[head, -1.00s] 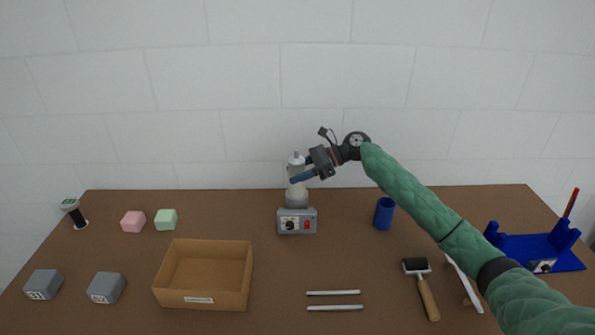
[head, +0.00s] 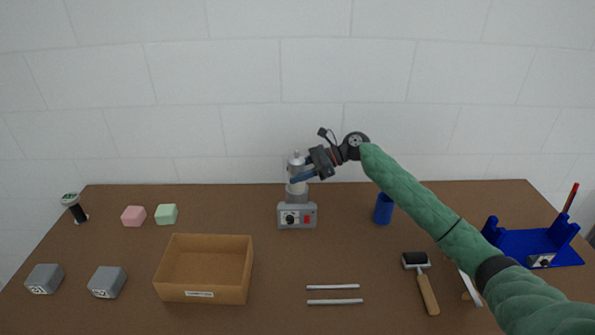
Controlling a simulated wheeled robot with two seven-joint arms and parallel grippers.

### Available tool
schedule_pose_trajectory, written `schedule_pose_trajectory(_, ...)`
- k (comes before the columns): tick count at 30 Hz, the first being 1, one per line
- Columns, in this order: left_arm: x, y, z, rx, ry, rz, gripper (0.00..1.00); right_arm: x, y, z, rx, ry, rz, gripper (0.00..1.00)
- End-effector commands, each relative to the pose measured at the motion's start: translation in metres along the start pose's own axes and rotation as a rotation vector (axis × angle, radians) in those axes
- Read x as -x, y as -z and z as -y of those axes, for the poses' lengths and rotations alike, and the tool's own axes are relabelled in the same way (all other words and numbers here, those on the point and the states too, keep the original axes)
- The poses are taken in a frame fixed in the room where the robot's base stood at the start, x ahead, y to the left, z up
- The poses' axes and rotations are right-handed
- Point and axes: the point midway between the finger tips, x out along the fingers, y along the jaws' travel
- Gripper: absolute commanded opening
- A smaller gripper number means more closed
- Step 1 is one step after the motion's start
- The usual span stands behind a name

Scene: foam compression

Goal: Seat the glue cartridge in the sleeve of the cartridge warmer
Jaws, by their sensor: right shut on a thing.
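The glue cartridge (head: 296,171) is a pale grey cylinder with a narrow nozzle on top. It stands upright over the cartridge warmer (head: 297,216), a grey box with a black knob and a red switch at the back middle of the table. The warmer's sleeve (head: 296,198) rises from the box, and the cartridge's lower end meets its top; how deep it sits inside I cannot tell. My left gripper is not in view.
A blue cup (head: 383,209) stands right of the warmer, below my right arm. An open cardboard box (head: 203,295) lies front left. Two metal rods (head: 333,301), a roller (head: 416,261) and a blue rack (head: 533,246) lie further right. Foam blocks (head: 133,216) are at left.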

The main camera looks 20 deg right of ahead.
Motion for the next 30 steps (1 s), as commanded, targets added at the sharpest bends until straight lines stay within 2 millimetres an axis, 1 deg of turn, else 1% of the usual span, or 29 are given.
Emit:
schedule_pose_trajectory(28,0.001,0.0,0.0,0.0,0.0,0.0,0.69,-0.007,0.017,0.0,0.0,0.0,0.001,0.1)
schedule_pose_trajectory(29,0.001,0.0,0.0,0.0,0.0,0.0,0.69,-0.007,0.017,0.0,0.0,0.0,0.001,0.5)
schedule_pose_trajectory(30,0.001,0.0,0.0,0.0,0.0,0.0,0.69,-0.007,0.017,0.0,0.0,0.0,0.001,0.58)
